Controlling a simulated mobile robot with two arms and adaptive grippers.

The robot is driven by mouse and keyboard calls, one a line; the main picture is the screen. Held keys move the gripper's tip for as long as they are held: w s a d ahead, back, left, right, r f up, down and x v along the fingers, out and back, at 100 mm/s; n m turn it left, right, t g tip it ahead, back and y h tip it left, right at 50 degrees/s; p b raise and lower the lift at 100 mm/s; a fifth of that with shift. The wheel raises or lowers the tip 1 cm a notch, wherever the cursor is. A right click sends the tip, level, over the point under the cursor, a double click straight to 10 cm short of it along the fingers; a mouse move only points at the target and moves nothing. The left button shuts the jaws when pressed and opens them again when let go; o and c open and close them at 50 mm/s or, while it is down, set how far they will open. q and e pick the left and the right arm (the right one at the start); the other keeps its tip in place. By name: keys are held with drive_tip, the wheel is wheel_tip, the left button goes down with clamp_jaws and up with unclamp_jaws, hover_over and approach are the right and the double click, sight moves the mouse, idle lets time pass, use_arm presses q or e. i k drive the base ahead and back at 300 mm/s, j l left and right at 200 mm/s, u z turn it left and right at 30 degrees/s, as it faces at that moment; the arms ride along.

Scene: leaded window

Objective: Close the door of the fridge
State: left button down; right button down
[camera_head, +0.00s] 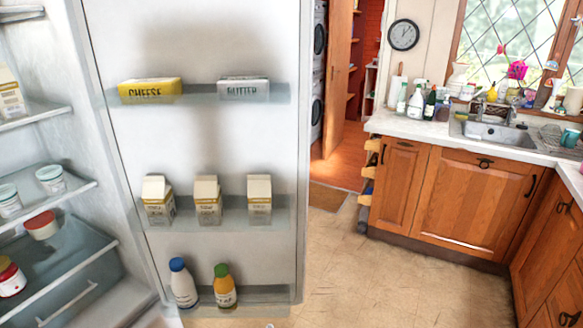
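The fridge door (215,146) stands wide open in the head view, with its inner side facing me. Its top shelf holds a yellow cheese pack (150,91) and a butter pack (243,89). Its middle shelf holds three cartons (207,200). The fridge interior (75,170) is at the left, joined to the door along the door's left side. The door's free edge is at its right. Neither of my grippers shows.
Inside the fridge, shelves hold a carton (10,95), white tubs (50,179) and a red-lidded jar (10,277). Wooden cabinets (470,200) with a sink counter stand at the right. Open tiled floor (380,285) lies right of the door.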

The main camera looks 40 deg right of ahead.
sight(199, 43)
drive_tip(key=l+u, duration=0.3)
drive_tip(key=l, duration=4.75)
